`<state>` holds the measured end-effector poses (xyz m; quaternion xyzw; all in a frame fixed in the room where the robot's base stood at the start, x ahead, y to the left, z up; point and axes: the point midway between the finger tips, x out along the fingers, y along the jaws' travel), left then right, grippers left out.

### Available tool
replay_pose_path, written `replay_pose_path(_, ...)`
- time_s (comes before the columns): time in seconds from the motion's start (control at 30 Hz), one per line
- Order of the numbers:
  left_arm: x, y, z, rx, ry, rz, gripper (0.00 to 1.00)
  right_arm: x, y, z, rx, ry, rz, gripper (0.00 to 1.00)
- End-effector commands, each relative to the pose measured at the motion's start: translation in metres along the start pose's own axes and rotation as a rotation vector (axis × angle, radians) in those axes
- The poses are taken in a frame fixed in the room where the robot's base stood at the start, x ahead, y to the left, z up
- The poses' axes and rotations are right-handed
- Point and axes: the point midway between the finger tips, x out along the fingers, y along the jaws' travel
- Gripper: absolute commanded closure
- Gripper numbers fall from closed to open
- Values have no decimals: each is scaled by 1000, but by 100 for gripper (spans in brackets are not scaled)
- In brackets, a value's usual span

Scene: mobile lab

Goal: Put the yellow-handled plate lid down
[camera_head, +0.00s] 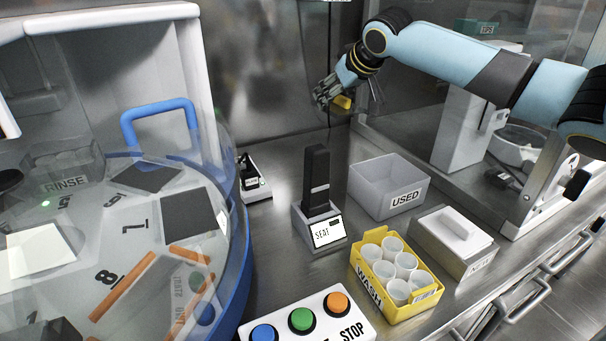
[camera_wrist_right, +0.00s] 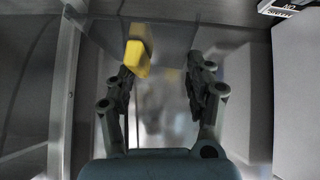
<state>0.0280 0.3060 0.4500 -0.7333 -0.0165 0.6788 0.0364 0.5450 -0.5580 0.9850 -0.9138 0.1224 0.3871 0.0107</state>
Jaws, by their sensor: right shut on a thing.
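My right gripper (camera_head: 326,92) is raised at the back, above the metal worktop. It holds the plate lid, of which the yellow handle (camera_head: 343,102) shows just right of the fingers. In the right wrist view the yellow handle (camera_wrist_right: 137,58) is by the left fingertip of my right gripper (camera_wrist_right: 160,85). The fingers stand apart there, around the lid, whose clear body is hard to make out against the background. My left gripper is not in view.
Below stand a black device marked SEAT (camera_head: 317,185), a grey USED bin (camera_head: 388,185) and a yellow WASH crate (camera_head: 400,308) of white cups. A lidded grey box (camera_head: 453,240) is at right. A blue-rimmed clear dome (camera_head: 235,255) fills the left. Some bare worktop (camera_head: 285,160) lies behind the device.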

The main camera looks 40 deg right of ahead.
Motion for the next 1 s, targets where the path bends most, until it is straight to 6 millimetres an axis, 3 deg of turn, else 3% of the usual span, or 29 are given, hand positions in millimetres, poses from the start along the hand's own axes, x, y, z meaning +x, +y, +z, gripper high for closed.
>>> replay_pose_path(0.1,-9,-1,-5,0,7,-1,60,-26,-15,13,-93,-3,-42,85)
replay_pose_path(0.3,-18,-2,-7,0,9,-1,60,-52,-38,52,-213,6,-112,85)
replay_pose_path(0.57,-23,-3,-7,0,8,-1,60,-59,-40,93,-273,18,-131,85)
replay_pose_path(0.73,-11,-2,-4,0,5,-1,60,-46,-44,99,-272,28,-117,85)
replay_pose_path(0.83,7,0,0,0,0,-1,60,-28,-56,98,-268,29,-123,85)
replay_pose_path(1.0,19,1,5,1,-6,0,60,6,-77,89,-267,27,-121,85)
